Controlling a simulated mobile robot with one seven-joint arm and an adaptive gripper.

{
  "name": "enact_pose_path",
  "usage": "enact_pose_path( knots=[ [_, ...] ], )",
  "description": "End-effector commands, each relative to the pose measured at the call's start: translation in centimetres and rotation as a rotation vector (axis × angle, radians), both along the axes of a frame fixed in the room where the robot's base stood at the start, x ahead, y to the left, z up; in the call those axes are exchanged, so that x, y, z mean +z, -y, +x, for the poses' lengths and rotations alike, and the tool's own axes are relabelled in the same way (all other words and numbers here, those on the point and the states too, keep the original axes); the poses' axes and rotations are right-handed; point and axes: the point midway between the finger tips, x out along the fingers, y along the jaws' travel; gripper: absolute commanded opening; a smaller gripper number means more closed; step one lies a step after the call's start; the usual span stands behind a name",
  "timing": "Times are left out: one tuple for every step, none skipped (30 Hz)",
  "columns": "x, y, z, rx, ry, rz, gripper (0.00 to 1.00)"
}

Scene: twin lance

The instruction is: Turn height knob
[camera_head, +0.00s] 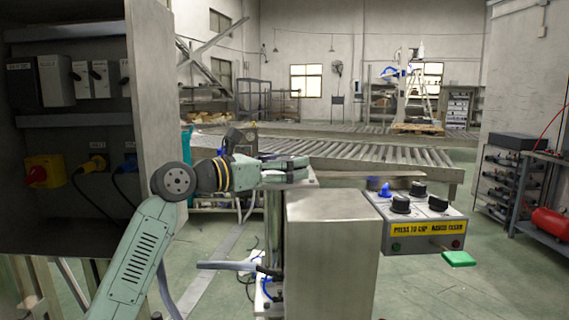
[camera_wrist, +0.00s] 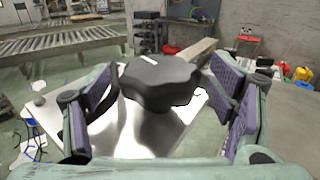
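A large black lobed knob (camera_wrist: 158,82) with a short white mark on top fills the middle of the wrist view. It sits above a shiny metal surface (camera_wrist: 150,125). My gripper (camera_wrist: 165,85) is open, with one purple-padded finger on each side of the knob. In the head view my gripper (camera_head: 288,168) is level, just above the back left of a steel box (camera_head: 330,250). The knob is mostly hidden there behind my gripper.
A grey control box (camera_head: 425,228) with black knobs and a blue knob (camera_head: 385,190) stands right of the steel box. A flat bar (camera_head: 365,175) extends right from near my gripper. An electrical cabinet (camera_head: 60,130) is at left, roller conveyors (camera_head: 380,152) behind.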

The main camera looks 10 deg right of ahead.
Motion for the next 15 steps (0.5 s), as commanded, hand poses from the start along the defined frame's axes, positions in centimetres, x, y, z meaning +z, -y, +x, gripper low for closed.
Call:
enact_pose_path(
  knots=[
    [0.00,-0.02,-0.01,0.000,0.000,0.000,0.72],
    [0.01,-0.02,-0.01,0.000,0.000,0.000,0.70],
    [0.01,-0.01,-0.02,0.000,0.000,0.000,0.67],
    [0.01,-0.01,-0.02,0.000,0.000,0.000,0.65],
    [0.01,-0.02,-0.02,0.000,0.000,0.000,0.63],
    [0.01,-0.02,-0.02,0.000,0.000,0.000,0.60],
    [0.02,-0.02,-0.02,0.000,0.000,0.000,0.58],
    [0.02,-0.02,-0.02,0.000,0.000,0.000,0.56],
    [0.02,-0.02,-0.02,0.000,0.000,0.000,0.54],
    [0.02,-0.02,-0.02,0.000,0.000,0.000,0.52],
    [0.02,-0.02,-0.02,0.000,0.000,0.000,0.50],
    [0.02,-0.02,-0.03,0.000,0.000,0.000,0.47],
    [0.02,-0.03,-0.02,0.000,0.000,0.000,0.45],
    [0.02,-0.03,-0.02,0.000,0.000,0.000,0.43],
    [0.02,-0.03,-0.03,0.000,0.000,0.000,0.41]
  ],
)
